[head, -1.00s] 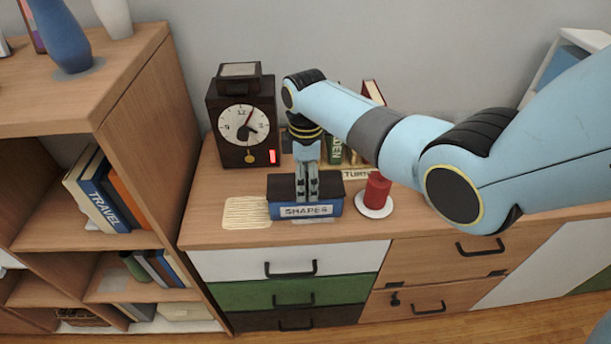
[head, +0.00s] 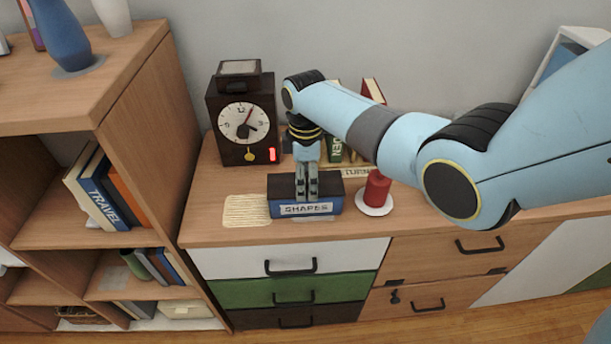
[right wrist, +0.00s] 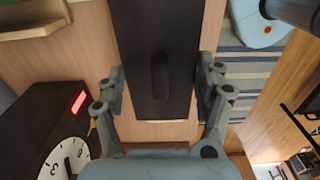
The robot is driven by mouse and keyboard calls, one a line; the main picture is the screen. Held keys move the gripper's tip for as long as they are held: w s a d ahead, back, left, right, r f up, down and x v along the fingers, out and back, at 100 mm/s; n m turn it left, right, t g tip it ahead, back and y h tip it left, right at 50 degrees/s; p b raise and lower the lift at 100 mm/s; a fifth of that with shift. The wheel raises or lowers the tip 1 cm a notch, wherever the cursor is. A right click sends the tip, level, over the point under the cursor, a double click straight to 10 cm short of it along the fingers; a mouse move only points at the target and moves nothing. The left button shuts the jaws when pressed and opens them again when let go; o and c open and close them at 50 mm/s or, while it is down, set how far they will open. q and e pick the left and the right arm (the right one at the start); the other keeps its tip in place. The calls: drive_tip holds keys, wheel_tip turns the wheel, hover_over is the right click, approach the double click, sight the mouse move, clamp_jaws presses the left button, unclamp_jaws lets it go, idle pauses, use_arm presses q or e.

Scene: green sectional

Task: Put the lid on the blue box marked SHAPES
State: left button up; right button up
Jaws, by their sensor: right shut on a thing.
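The blue box (head: 277,211) stands on the cabinet top, with a white label reading SHAPES on its front. A dark lid (head: 330,183) lies over the box top, in line with it; I cannot tell whether a thin gap remains. My right gripper (head: 307,192) reaches down from above at the middle of the lid and is shut on it. In the right wrist view the lid (right wrist: 155,30) is a long dark panel with a raised handle, and the fingers of the right gripper (right wrist: 161,88) stand at its two long sides. My left gripper is not in view.
A dark clock (head: 226,150) stands behind left of the box. A red candle (head: 377,188) on a white dish is close at its right. Books (head: 335,150) stand behind. A woven mat (head: 246,212) lies at left. A taller shelf (head: 150,110) rises further left.

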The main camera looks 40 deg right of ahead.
drive_tip(key=o, duration=1.1)
drive_tip(key=shift+o, duration=0.5)
drive_tip(key=shift+r, duration=0.1)
wheel_tip(320, 180, up, 5)
drive_tip(key=p, duration=0.5)
drive_tip(key=shift+f, duration=0.2)
drive_tip(key=shift+r+p, duration=0.45)
drive_tip(key=shift+r, duration=0.65)
drive_tip(key=shift+c, duration=0.3)
clamp_jaws()
